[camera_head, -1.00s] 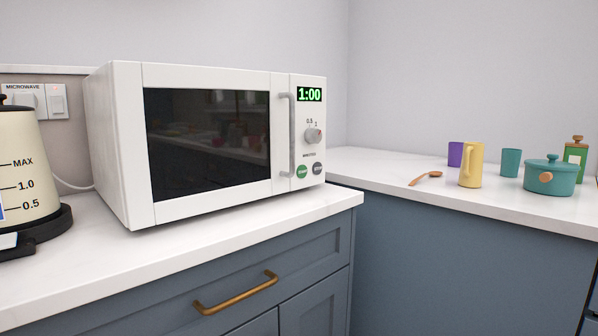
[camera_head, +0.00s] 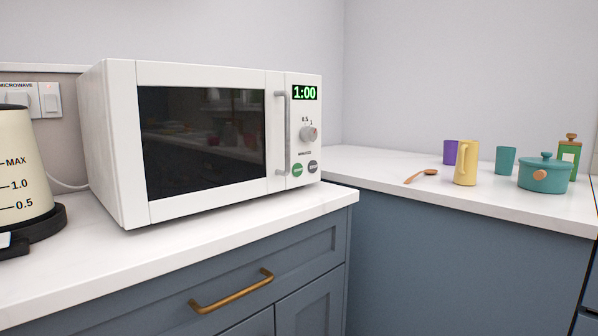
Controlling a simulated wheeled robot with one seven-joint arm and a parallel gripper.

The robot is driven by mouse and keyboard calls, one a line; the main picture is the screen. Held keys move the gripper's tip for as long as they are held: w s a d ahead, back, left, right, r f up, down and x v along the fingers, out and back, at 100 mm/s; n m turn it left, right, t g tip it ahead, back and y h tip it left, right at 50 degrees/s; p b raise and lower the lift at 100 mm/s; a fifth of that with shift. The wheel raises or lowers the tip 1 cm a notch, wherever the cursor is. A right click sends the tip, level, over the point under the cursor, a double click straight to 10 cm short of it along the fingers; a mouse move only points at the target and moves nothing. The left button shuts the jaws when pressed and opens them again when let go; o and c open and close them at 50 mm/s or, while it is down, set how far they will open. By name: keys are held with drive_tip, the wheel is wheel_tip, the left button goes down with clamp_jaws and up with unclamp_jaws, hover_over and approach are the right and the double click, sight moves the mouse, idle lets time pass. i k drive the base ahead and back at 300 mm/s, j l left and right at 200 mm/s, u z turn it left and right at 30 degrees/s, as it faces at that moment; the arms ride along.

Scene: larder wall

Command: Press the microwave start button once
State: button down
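The white microwave (camera_head: 125,150) stands on the left counter with its door shut. Its display (camera_head: 304,93) reads 1:00 in green. Below the display is a grey dial (camera_head: 308,134). Under the dial are two round buttons side by side: a green button (camera_head: 297,169) on the left and a dark grey button (camera_head: 312,167) on the right. The lettering on both is too small to read surely. A grey vertical door handle (camera_head: 281,133) is just left of the panel. My gripper is not in the head view.
A cream kettle (camera_head: 22,165) stands left of the microwave. A brass drawer handle (camera_head: 232,291) juts out below the counter. The right counter holds a wooden spoon (camera_head: 421,175), a yellow jug (camera_head: 466,163), cups and a teal pot (camera_head: 543,175). The counter strip before the microwave is clear.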

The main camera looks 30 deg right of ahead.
sight(297, 169)
drive_tip(key=j, duration=0.35)
drive_tip(key=i+j, duration=0.15)
drive_tip(key=j, duration=0.2)
drive_tip(key=j+z, duration=0.1)
drive_tip(key=z, duration=1.75)
